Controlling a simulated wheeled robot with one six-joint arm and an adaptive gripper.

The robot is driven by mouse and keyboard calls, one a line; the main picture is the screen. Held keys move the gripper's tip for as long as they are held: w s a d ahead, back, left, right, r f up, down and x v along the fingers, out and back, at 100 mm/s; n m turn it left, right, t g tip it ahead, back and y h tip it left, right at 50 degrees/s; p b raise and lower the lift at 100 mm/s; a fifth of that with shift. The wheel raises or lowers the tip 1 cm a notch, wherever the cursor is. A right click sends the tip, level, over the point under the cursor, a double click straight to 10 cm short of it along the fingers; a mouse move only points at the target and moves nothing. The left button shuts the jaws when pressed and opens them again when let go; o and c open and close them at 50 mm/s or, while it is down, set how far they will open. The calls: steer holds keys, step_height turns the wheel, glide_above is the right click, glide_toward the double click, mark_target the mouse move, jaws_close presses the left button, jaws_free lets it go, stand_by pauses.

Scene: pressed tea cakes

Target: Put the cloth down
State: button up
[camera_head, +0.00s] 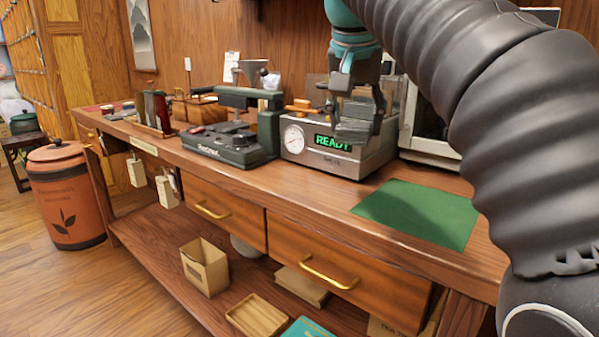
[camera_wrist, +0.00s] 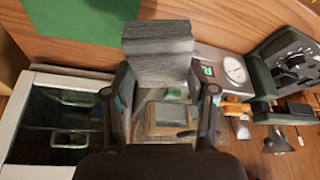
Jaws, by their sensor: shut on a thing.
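My gripper (camera_head: 357,108) hangs in front of and above the steel machine with the green READY display. It is shut on a grey, block-shaped folded cloth (camera_wrist: 158,50), which sticks out between the fingers in the wrist view. In the head view the cloth (camera_head: 353,132) shows as a dark grey piece below the fingers, overlapping the machine's front. It appears to be held clear of the counter. A flat green mat (camera_head: 420,212) lies bare on the counter to the right of the gripper; it also shows at the upper left of the wrist view (camera_wrist: 70,20).
The READY machine (camera_head: 318,150) with a dial stands behind the gripper. A dark green scale-like device (camera_head: 225,143) is to its left. A white-framed glass-fronted box (camera_head: 425,130) stands behind the mat. The wooden counter (camera_head: 310,195) is clear along its front edge.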

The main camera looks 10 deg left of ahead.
glide_above(299, 179)
steer(key=s, duration=0.2)
steer(key=f, duration=0.7)
steer(key=shift+w+a, duration=0.15)
steer(key=shift+w, duration=0.05)
steer(key=shift+f+b, duration=1)
steer(key=shift+f, duration=0.95)
steer(key=shift+f, duration=0.15)
steer(key=o, duration=1)
steer(key=p+v, duration=0.3)
steer(key=v, duration=0.9)
